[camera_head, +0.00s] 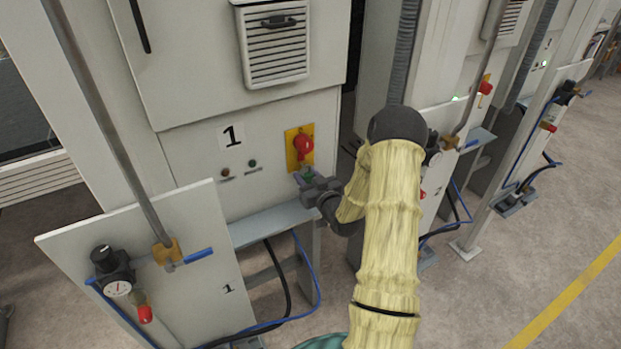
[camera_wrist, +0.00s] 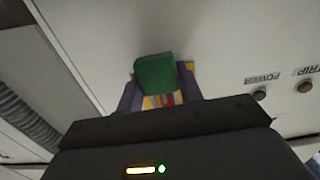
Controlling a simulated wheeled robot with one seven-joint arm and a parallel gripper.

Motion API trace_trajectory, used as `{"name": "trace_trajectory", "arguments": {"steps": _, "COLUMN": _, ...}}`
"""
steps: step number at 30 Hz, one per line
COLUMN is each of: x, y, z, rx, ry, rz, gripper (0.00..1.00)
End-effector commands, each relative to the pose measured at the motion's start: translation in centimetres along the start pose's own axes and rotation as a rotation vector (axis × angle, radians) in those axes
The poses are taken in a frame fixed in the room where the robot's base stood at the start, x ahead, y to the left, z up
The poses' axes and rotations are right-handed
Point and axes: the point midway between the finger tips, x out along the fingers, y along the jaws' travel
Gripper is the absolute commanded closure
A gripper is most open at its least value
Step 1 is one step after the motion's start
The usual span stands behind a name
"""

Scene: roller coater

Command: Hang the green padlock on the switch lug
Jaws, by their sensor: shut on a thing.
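The green padlock (camera_wrist: 156,74) is held between the two fingers of my gripper (camera_wrist: 160,95) in the wrist view, with its green body toward the camera. In the head view a small bit of the padlock (camera_head: 309,174) shows at the tip of my gripper (camera_head: 306,179). The red rotary switch (camera_head: 303,146) on its yellow plate (camera_head: 291,157) is just above the padlock in the head view. In the wrist view red and yellow parts show behind the padlock. The shackle and the lug are hidden or too small to tell, so I cannot tell whether they touch.
Two indicator lamps (camera_head: 238,168) sit on the cabinet panel left of the switch. A grey ledge (camera_head: 270,223) runs below. A white panel (camera_head: 150,265) with a gauge and valve stands at the front left. Open floor (camera_head: 480,270) lies to the right.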

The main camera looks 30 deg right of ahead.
Motion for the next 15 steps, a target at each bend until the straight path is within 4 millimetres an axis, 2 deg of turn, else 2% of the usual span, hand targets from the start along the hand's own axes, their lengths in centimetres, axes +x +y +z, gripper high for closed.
{"name": "trace_trajectory", "arguments": {"steps": 6, "x": 1.1, "y": 0.0, "z": 0.0, "rx": 0.000, "ry": 0.000, "rz": 0.001, "gripper": 0.89}}
{"name": "trace_trajectory", "arguments": {"steps": 15, "x": 2.3, "y": 0.0, "z": 1.1, "rx": -0.001, "ry": 0.000, "rz": 0.000, "gripper": 0.89}}
